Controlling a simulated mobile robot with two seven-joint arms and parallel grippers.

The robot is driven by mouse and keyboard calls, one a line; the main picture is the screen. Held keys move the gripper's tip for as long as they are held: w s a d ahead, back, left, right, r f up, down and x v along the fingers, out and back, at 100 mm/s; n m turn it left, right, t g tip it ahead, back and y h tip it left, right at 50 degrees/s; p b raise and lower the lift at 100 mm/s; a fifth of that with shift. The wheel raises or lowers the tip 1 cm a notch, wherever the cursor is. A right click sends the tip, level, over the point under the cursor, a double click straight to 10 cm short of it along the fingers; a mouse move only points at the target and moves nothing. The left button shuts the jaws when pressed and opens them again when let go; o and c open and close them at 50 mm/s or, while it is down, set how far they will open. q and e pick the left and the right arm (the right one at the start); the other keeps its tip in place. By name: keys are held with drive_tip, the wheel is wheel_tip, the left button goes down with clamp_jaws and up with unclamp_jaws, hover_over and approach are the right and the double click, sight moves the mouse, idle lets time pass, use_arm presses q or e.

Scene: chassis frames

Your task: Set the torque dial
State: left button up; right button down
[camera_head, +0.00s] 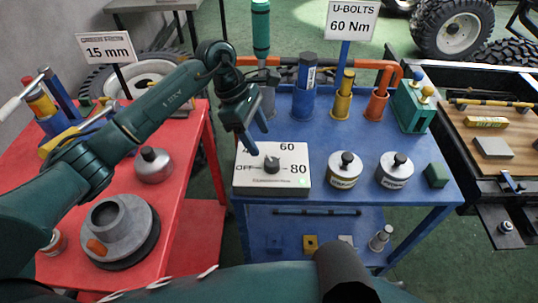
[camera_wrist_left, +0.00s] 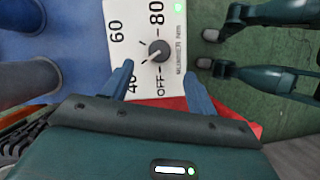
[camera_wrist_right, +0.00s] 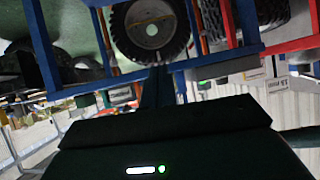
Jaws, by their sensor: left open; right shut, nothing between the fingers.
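The torque dial is a dark knob (camera_head: 271,163) on a white box (camera_head: 290,182) at the blue table's left front. The box is marked OFF, 60 and 80; a 40 also shows in the left wrist view. The knob (camera_wrist_left: 160,51) has a pale pointer line that seems to lean toward the 40 side; its exact setting is hard to tell. My left gripper (camera_head: 256,142) is open and empty, close above the box; its fingers (camera_wrist_left: 159,72) appear either side of the knob in the wrist view. My right gripper (camera_wrist_right: 158,75) is shut and empty, away from the box.
A sign (camera_head: 349,20) reads "U-BOLTS 60 Nm". Two round weights with black knobs (camera_head: 345,170) (camera_head: 395,170) and a green block (camera_head: 436,175) stand right of the box. Coloured cylinders (camera_head: 305,88) line the back. A red table (camera_head: 185,225) with parts stands left.

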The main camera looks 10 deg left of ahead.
sight(271, 161)
use_arm(q)
drive_tip(key=x, duration=0.8)
drive_tip(key=shift+p, duration=0.35)
drive_tip(key=c, duration=1)
